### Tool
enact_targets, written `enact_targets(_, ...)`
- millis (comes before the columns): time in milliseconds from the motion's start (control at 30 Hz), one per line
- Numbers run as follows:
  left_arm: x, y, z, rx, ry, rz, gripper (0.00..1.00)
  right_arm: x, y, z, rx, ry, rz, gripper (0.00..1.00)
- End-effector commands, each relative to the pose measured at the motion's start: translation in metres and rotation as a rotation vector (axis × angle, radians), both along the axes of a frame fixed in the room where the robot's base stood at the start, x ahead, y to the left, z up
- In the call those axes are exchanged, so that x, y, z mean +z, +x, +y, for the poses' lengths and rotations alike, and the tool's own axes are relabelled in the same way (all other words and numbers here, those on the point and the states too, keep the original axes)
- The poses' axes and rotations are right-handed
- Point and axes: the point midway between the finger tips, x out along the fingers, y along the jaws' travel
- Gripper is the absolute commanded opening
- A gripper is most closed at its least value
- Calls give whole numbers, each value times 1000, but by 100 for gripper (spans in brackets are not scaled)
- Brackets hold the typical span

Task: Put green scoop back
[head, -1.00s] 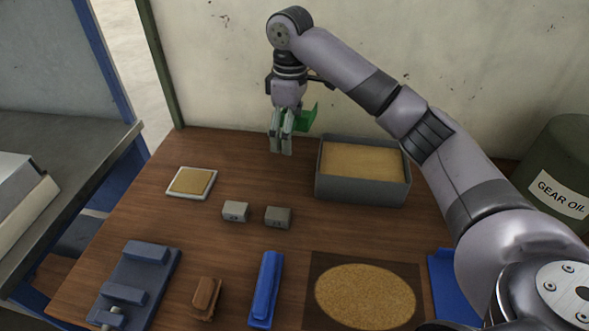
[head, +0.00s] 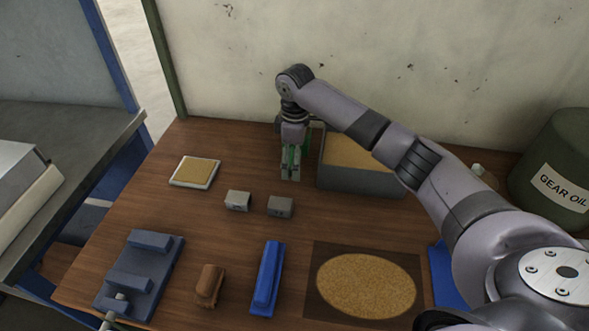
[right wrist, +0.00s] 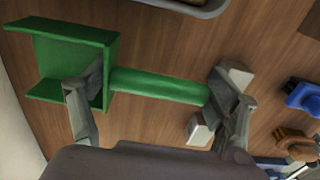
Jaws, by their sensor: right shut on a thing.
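My right gripper (head: 290,173) is shut on the green scoop, low over the back of the table, just left of the grey box of sand (head: 358,178). In the right wrist view the green scoop (right wrist: 160,84) lies across between the two fingers of my right gripper (right wrist: 155,90), with its open-ended pan at the left and its handle reaching right. In the head view only slivers of green show, as the fingers and arm hide most of the scoop. I cannot tell whether the scoop touches the table. My left gripper is not in view.
Two small grey blocks (head: 238,200) (head: 280,207) and a sand-filled tray (head: 195,172) lie left and in front. Nearer are a blue-grey fixture (head: 140,275), a brown block (head: 209,285), a blue tool (head: 267,278) and a sand disc (head: 366,285). A gear oil drum (head: 555,175) stands right.

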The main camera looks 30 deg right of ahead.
Motion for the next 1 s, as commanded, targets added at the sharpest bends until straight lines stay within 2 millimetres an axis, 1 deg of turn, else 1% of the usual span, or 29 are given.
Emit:
enact_targets(167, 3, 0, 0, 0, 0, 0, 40, -15, 0, 0, 0, 0, 1, 46)
enact_targets(300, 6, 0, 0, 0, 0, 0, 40, -37, 0, 0, -1, 0, 1, 46)
enact_targets(400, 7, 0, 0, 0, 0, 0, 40, -47, 0, 0, 0, -1, 1, 46)
enact_targets(800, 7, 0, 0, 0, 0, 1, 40, -52, 0, 0, 0, 0, 0, 46)
enact_targets(833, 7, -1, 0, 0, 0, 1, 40, -53, 0, 0, 0, 0, 0, 83)
enact_targets(1000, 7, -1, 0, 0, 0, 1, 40, -52, 0, 0, 0, 0, 0, 95)
